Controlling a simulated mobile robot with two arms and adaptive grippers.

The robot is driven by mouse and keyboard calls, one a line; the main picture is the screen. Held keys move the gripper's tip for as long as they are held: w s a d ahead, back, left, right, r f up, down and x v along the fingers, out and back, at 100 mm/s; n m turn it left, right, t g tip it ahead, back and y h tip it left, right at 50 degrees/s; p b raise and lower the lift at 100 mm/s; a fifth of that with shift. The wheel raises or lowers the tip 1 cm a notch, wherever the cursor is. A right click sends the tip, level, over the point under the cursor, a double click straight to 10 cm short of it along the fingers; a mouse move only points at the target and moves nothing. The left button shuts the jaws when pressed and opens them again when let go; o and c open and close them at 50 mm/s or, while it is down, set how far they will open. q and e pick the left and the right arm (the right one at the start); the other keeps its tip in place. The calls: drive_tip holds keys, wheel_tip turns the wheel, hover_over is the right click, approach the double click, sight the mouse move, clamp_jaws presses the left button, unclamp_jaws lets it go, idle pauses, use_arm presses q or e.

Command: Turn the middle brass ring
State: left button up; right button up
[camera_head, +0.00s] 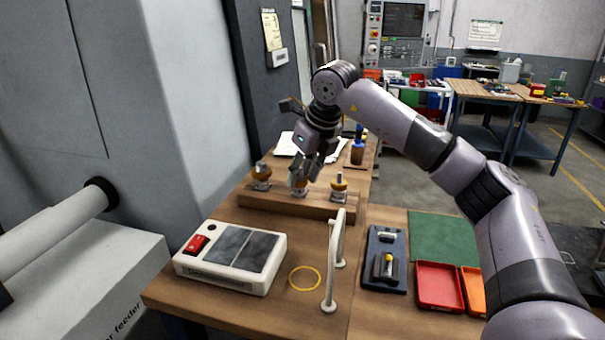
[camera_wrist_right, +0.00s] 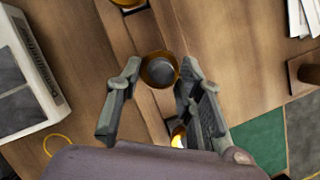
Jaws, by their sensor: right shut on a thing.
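Three brass rings sit on grey fittings in a row along a wooden block (camera_head: 318,207). The left ring (camera_head: 261,172) and the right ring (camera_head: 339,183) stand free in the head view. The middle brass ring (camera_wrist_right: 146,76) shows in the right wrist view with a grey centre, between the fingers. My right gripper (camera_head: 305,178) reaches down over the middle fitting and largely hides its ring in the head view. In the wrist view the right gripper (camera_wrist_right: 160,92) has a finger on each side of the middle ring, shut on it. My left gripper is not in view.
A white box with a red switch (camera_head: 230,257), a yellow loop (camera_head: 305,278) and a white upright handle (camera_head: 335,262) are in front of the block. A dark tray (camera_head: 385,275) and a red bin (camera_head: 440,287) are at right. A bottle (camera_head: 357,148) stands behind.

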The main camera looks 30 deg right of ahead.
drive_tip(key=shift+r, duration=0.1)
drive_tip(key=o, duration=1.2)
drive_tip(key=shift+c, duration=0.2)
drive_tip(key=v, duration=1.2)
